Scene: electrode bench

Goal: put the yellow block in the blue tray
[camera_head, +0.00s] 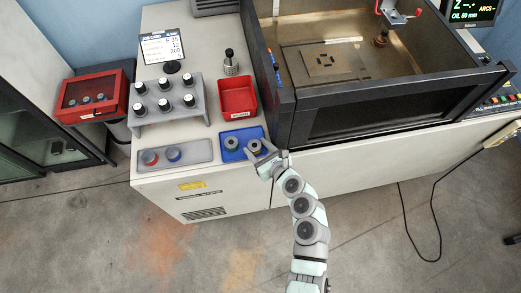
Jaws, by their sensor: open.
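The blue tray (226,155) lies near the front edge of the bench top, in front of the red bin. Two small round-topped pieces are in it: a greenish one (232,143) on the left and a darker one (254,145) with a hint of yellow on the right. I cannot tell for sure whether the right piece is the yellow block. My gripper (263,153) is open at the right end of the tray, close beside the right piece. Its fingers partly hide that end of the tray. I cannot tell whether they touch the piece.
A grey tray (197,158) with a red and a blue piece lies to the left. A rack (148,117) of black-topped holders and a red bin (237,98) stand behind. The dark machine tank (285,110) rises close on the right. Open floor lies in front.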

